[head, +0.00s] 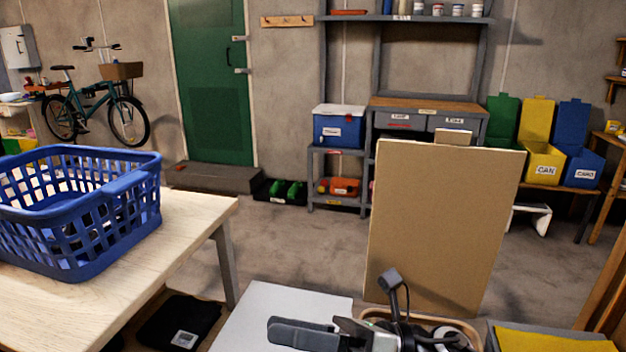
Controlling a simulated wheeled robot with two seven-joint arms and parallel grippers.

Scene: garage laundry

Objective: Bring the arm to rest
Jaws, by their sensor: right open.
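My right gripper (330,303) shows at the bottom of the head view, right of centre. Its two dark fingers are spread apart, and I see nothing held between them. It is over or beside a white flat top (265,307) and a tan-rimmed container (472,326); its exact height above them I cannot tell. The rest of my right arm is mostly cut off by the lower edge. My left gripper and left arm do not show.
A tan upright board (440,225) stands just beyond my right gripper. A blue laundry basket (90,225) sits on a wooden table (185,235) at left. A yellow-topped surface (555,340) is at lower right. The floor (275,245) beyond is largely clear.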

